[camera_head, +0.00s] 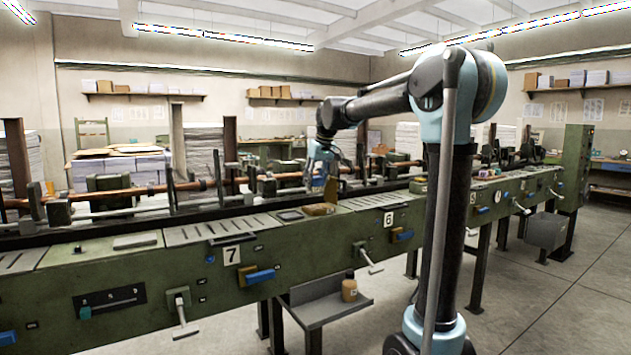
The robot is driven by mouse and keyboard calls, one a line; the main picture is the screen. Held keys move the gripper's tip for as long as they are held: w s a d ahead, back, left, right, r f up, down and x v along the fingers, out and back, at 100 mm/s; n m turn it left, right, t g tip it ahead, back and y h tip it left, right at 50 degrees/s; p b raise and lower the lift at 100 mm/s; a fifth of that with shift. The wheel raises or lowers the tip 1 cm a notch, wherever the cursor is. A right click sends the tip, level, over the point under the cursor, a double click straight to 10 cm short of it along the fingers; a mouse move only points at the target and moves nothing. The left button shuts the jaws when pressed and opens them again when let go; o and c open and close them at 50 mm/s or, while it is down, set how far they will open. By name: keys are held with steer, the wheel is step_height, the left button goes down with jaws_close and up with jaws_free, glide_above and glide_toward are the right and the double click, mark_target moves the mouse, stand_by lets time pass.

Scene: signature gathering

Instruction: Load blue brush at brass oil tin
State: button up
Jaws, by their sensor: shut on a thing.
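My gripper (321,176) hangs from my arm above the green machine's top, between the number 7 and number 6 plates. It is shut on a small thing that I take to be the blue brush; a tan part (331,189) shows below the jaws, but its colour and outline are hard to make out. A low brass-coloured tin (319,210) sits on the machine top right under the gripper. I cannot tell whether the held thing touches the tin.
The long green machine (130,262) runs across the view, with blue handles and levers along its front. A tan bottle (349,287) stands on a low grey shelf (318,311). A dark plate (290,215) lies left of the tin. Rods and posts rise behind.

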steer(key=shift+f, duration=2.65)
steer(key=shift+f, duration=0.5)
stand_by(0.4)
steer(key=shift+r, duration=3.5)
steer(key=shift+s+d, duration=0.1)
